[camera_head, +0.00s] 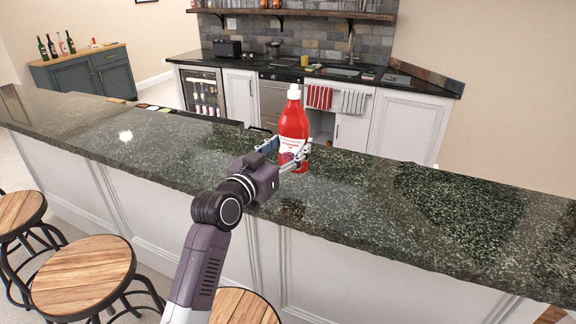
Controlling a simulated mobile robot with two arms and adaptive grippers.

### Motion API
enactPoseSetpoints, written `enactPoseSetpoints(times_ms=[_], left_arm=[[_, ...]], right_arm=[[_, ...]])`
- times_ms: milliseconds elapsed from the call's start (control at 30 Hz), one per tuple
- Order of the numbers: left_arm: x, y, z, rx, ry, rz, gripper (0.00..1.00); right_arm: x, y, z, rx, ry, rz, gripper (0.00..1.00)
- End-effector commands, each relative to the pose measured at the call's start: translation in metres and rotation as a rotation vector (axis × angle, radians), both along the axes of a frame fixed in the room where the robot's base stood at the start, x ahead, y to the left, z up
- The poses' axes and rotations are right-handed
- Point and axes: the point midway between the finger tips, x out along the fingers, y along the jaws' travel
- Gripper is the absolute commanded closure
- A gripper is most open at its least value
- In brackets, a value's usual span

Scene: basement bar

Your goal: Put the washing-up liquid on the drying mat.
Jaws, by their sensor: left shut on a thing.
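The washing-up liquid (293,122) appears to be the red bottle with a white cap and a pale label, too small to read. It is upright over the dark stone bar counter, near the middle of the head view. My left gripper (292,157) is shut on its lower part, with the fingers at its sides. I cannot tell whether its base touches the counter. A flat dark grey thing (397,79) right of the sink on the back counter may be the drying mat, but it is too small to be sure. My right gripper is not in view.
The long bar counter (350,197) is mostly clear on both sides of the bottle. Wooden stools (84,275) stand in front. Behind are a back counter with a sink (341,72), hanging towels (319,97), and a sideboard (88,75) with bottles.

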Motion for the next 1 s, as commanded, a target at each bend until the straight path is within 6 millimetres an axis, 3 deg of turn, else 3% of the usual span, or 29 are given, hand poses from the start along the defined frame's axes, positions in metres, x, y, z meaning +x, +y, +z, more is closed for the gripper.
enactPoseSetpoints(times_ms=[167, 500, 900, 933, 1000], left_arm=[[0.000, 0.000, -0.013, -0.002, -0.009, 0.000, 0.88], [0.000, 0.000, -0.054, -0.002, -0.006, 0.001, 0.88], [0.000, 0.000, -0.061, -0.003, -0.008, 0.001, 0.88], [0.000, 0.000, -0.063, 0.000, -0.002, 0.000, 0.43], [0.000, 0.000, -0.063, 0.000, -0.001, 0.000, 0.35]], right_arm=[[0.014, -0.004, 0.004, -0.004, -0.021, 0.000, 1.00], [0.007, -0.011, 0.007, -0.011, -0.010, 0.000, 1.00], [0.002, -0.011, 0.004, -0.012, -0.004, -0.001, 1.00], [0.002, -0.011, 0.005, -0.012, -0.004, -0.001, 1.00], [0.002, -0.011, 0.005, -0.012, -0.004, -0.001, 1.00]])
